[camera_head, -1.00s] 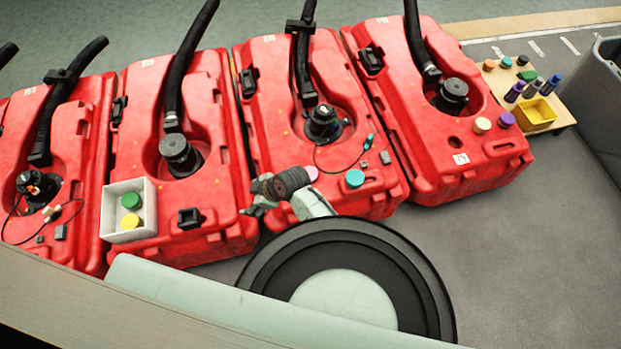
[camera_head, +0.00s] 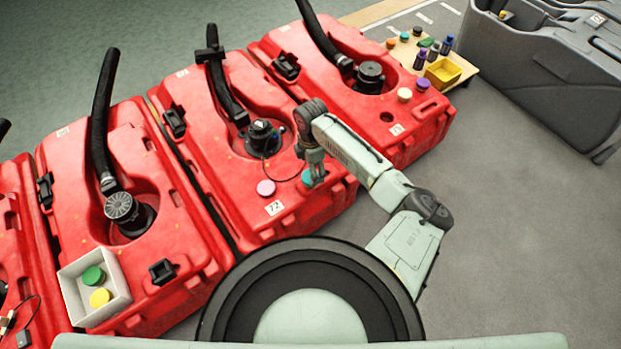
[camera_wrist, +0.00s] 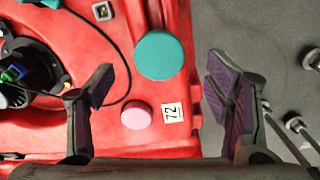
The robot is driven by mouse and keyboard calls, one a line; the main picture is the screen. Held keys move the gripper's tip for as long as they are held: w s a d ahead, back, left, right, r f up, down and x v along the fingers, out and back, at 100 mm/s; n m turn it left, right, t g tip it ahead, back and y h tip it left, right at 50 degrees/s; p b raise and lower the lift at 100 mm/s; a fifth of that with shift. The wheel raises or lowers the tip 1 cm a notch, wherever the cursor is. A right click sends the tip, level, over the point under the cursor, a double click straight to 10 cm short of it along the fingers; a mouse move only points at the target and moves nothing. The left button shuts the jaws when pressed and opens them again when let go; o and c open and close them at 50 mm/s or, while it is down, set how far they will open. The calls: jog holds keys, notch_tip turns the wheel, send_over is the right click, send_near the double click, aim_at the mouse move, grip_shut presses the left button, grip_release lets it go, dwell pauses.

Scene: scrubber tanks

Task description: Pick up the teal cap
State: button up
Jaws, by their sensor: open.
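The teal cap (camera_wrist: 159,55) is a round flat disc on top of the red tank labelled 72. In the wrist view it lies ahead of my open gripper (camera_wrist: 163,95), between the lines of the two fingers and beyond their tips. In the head view the teal cap (camera_head: 308,178) is partly hidden by my gripper (camera_head: 314,172), which points down over it. The fingers hold nothing. Whether they touch the cap cannot be told from the head view.
A pink cap (camera_wrist: 137,116) lies close to the teal one, beside the label (camera_wrist: 173,112). A black cable (camera_wrist: 115,40) curves nearby. A white box (camera_head: 68,283) holds green and yellow caps. A wooden board (camera_head: 465,73) carries a yellow tray (camera_head: 443,72) and bottles. Grey floor is clear at right.

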jog(key=shift+f+p, duration=0.45)
jog(key=shift+f, duration=2.35)
jog(key=shift+c, duration=0.3)
jog(key=c, duration=1)
